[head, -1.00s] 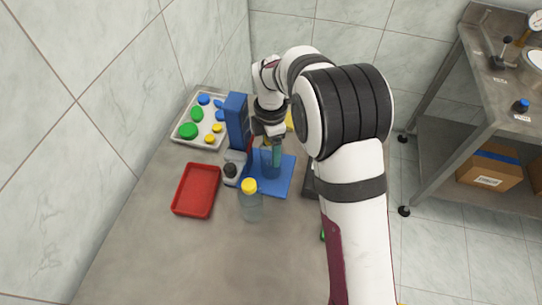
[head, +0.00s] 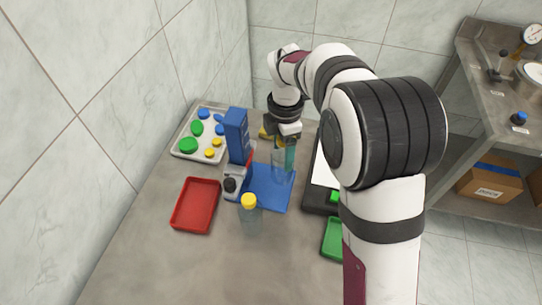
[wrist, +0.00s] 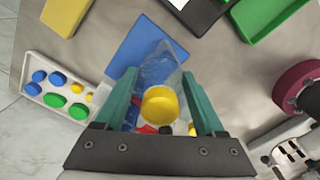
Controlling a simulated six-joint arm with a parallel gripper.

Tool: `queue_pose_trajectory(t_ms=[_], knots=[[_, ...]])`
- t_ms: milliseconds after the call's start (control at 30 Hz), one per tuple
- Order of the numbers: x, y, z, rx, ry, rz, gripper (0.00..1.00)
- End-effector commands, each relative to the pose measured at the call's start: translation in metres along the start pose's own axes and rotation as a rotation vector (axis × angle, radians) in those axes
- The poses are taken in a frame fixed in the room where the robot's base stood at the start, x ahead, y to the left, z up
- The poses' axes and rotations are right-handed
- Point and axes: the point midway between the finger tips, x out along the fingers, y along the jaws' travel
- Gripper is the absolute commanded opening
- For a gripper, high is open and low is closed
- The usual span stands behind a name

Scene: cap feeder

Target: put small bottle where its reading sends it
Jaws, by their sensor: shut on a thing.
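My gripper (head: 284,158) is shut on a clear small bottle (head: 278,166). The bottle hangs above the right part of the blue mat (head: 265,190). In the wrist view its yellow cap (wrist: 160,104) shows between the teal fingers (wrist: 162,105), with the clear body (wrist: 158,66) pointing away over the mat. Another clear bottle with a yellow cap (head: 249,202) stands in front of the mat. A blue and grey device (head: 237,140) stands at the mat's left edge; I cannot make out a reading on it.
A red tray (head: 196,206) lies at left and a green tray (head: 333,240) at right. A yellow tray (wrist: 62,15) is partly hidden behind my gripper in the head view. A pale tray (head: 180,151) holds several coloured caps. A black-edged board (head: 316,203) lies right of the mat.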

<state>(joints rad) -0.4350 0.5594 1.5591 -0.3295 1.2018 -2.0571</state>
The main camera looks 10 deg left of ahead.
Motion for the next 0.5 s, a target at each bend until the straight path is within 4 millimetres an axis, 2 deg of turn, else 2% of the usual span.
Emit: queue_pose_trajectory(t_ms=[100,233,333,500], knots=[[-0.019,-0.018,0.026,0.005,-0.002,0.003,0.00],[-0.037,-0.036,0.050,0.005,-0.001,0.002,0.00],[-0.046,-0.045,0.062,0.003,-0.001,0.002,0.00],[-0.052,-0.052,0.070,0.002,-0.001,0.001,0.00]])
